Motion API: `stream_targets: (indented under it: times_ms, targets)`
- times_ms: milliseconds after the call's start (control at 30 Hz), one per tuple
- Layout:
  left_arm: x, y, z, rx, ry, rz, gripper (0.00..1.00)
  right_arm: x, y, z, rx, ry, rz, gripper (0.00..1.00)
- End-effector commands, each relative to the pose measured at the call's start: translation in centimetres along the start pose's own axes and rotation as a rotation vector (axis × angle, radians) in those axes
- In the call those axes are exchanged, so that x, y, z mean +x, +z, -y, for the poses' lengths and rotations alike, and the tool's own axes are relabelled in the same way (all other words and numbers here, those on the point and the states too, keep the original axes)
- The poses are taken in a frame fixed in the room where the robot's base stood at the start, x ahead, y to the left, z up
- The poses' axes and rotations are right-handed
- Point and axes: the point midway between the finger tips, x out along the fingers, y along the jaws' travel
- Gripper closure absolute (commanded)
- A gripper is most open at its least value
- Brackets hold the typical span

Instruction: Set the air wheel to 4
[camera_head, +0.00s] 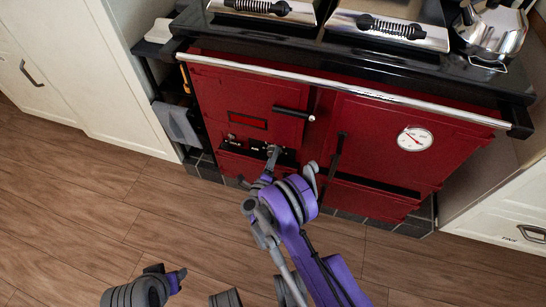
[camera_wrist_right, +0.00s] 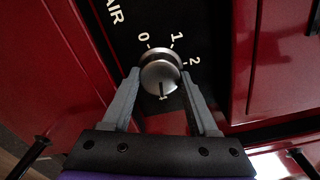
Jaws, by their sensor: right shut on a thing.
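The air wheel (camera_wrist_right: 155,75) is a round silver knob on a black panel (camera_head: 262,147) low on the red stove. In the right wrist view, the word AIR and the numbers 0, 1 and 2 show around it. A dark line on its face points down in that picture, away from 0 and 1; no number is readable there. My right gripper (camera_wrist_right: 162,98) has one finger on each side of the knob and is shut on it. In the head view the right gripper (camera_head: 272,158) reaches the panel.
The red stove (camera_head: 375,120) has a long chrome rail (camera_head: 345,88) and black door handles (camera_head: 337,150) near my right arm. A round gauge (camera_head: 415,139) is on its right door. A kettle (camera_head: 492,30) stands on top. The wooden floor (camera_head: 90,210) is clear.

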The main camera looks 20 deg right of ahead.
Motion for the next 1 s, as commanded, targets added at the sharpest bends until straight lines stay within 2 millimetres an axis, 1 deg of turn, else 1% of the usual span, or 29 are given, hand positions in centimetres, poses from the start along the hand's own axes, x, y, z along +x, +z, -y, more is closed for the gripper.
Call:
stream_targets:
  times_ms: [200, 567, 600, 733, 1000]
  targets:
    - [0.01, 0.0, 0.0, 0.0, 0.0, 0.0, 0.5, -0.01, -0.07, -0.01, 0.03, 0.0, -0.002, 0.96]
    - [0.01, 0.0, 0.0, 0.0, 0.0, 0.0, 0.5, -0.02, -0.06, -0.02, 0.033, 0.0, -0.002, 0.96]
    - [0.01, 0.0, 0.0, 0.0, 0.0, 0.0, 0.5, -0.02, -0.06, -0.02, 0.033, 0.0, -0.002, 0.35]
    - [0.01, 0.0, 0.0, 0.0, 0.0, 0.0, 0.5, -0.01, -0.04, -0.02, 0.032, 0.0, -0.001, 0.11]
    - [0.01, 0.0, 0.0, 0.0, 0.0, 0.0, 0.5, -0.01, -0.02, -0.02, 0.031, 0.0, -0.001, 0.11]
